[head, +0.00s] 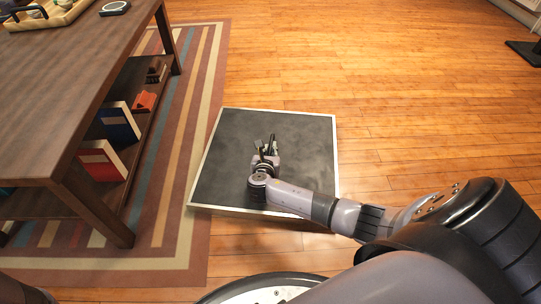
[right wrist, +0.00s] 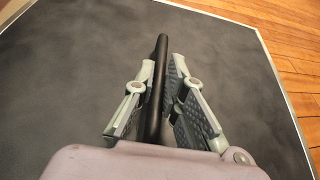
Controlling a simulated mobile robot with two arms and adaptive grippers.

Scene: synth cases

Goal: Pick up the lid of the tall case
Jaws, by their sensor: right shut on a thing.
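The lid (head: 225,150) is a large dark grey square panel with a pale metal rim, low over the floor in the middle of the head view. It fills most of the right wrist view (right wrist: 60,75). A thin black bar, the handle (right wrist: 157,80), runs between the fingers of my right gripper (right wrist: 168,85). My right gripper (head: 269,147) is shut on this handle, above the middle of the lid. The case body under the lid is hidden, and I cannot tell whether the lid touches it. My left gripper is not in view.
A dark wooden table (head: 70,90) stands at the left, with books (head: 118,122) on its lower shelf and a tray (head: 45,14) on top. A striped rug (head: 185,110) lies under it. The wooden floor (head: 400,90) at the right is mostly clear.

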